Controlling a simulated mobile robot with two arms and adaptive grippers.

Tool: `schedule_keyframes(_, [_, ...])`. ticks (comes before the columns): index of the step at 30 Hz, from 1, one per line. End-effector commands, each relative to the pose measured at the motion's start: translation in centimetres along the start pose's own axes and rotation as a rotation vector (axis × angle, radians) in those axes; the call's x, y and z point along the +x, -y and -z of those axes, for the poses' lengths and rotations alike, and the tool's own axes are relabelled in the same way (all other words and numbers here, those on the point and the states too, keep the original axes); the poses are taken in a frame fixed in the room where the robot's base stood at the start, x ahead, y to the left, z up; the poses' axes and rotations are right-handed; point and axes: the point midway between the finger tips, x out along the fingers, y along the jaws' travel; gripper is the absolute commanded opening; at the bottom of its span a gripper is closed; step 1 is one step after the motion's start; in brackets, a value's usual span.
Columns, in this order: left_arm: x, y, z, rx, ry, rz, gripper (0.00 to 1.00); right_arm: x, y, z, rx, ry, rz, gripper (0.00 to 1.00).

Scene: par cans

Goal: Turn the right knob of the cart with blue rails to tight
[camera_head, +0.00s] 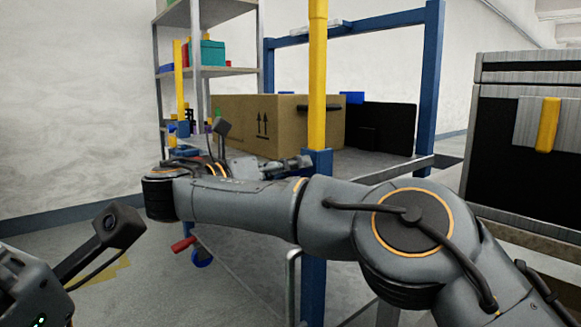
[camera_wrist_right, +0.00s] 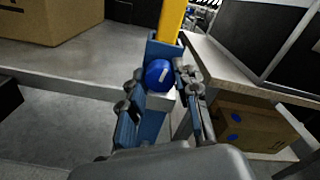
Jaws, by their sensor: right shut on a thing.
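The cart with blue rails (camera_head: 429,85) stands ahead of me in the head view. A yellow post (camera_head: 317,70) rises from its near blue corner post (camera_head: 313,265). My right gripper (camera_head: 306,161) reaches that corner from the left, partly hidden behind my own arm. In the wrist view, a round blue knob (camera_wrist_right: 158,73) with a slanted white mark sits on the blue post below the yellow one. My right gripper's fingers are shut on the knob, one on each side. The knob is hidden in the head view. Only my left wrist shows, at the lower left; its fingers are out of view.
A cardboard box (camera_head: 235,120) and a black bin (camera_head: 392,130) are on the cart. A grey shelf (camera_head: 225,71) stands behind. A metal-framed unit (camera_head: 520,75) is close on the right. The left floor is mostly open.

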Motion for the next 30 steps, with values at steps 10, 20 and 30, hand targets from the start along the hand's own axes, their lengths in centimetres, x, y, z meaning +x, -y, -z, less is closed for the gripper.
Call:
schedule_keyframes(10, [-0.33,-0.07,0.11,0.0,0.0,0.0,0.53,0.14,-0.03,0.1,0.312,-0.001,0.001,0.0])
schedule_keyframes(20, [-0.66,-0.15,0.21,0.0,0.001,0.0,0.53,0.14,0.06,0.01,0.625,0.0,0.001,0.0])
schedule_keyframes(30, [-0.67,-0.15,0.21,-0.001,0.001,0.0,0.53,0.16,0.11,0.0,0.947,0.0,0.001,0.0])
